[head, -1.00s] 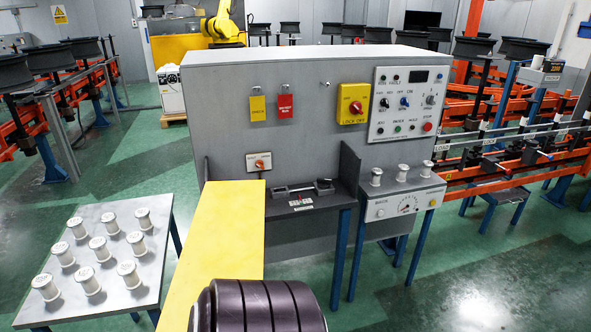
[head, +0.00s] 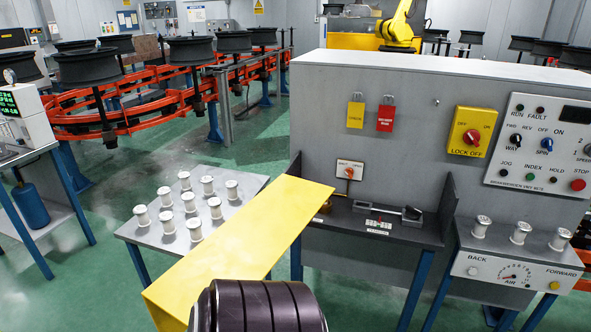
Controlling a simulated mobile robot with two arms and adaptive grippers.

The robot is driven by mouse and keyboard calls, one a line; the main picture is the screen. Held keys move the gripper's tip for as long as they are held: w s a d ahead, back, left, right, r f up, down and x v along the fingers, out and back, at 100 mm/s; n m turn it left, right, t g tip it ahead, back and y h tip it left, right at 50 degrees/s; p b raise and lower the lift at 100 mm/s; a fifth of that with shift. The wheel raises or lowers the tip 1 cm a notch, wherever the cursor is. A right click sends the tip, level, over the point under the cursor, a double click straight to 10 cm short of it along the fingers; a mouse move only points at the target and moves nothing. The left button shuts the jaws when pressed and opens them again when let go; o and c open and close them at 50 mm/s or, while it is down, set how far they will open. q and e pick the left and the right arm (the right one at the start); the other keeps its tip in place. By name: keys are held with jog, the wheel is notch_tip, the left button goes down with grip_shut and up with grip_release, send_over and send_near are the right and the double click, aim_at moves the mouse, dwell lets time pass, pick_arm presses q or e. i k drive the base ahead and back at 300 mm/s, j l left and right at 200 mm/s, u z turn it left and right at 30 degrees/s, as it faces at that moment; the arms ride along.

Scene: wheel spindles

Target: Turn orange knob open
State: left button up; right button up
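A small orange knob (head: 349,173) sits on a white plate on the front of the grey panel (head: 400,85), above the left part of a dark shelf (head: 374,228). Its exact setting is too small to read. A larger red rotary knob (head: 471,138) sits on a yellow plate marked LOCK OFF, further right on the panel. Neither of my grippers is in the head view, and nothing is touching either knob.
A slanted yellow board (head: 240,245) lies between me and the panel. A small table (head: 165,255) with several white spools stands left of it. Green floor (head: 100,270) is open at left.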

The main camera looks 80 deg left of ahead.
aim_at(349, 172)
jog(key=i+u, duration=0.2)
jog(key=u, duration=0.25)
jog(key=i+u, duration=0.15)
jog(key=u, duration=0.3)
jog(key=i+l+u, duration=0.1)
jog(key=u, duration=0.35)
jog(key=i+l+u, duration=0.2)
jog(key=u, duration=0.25)
jog(key=i+l+u, duration=0.15)
jog(key=u, duration=0.3)
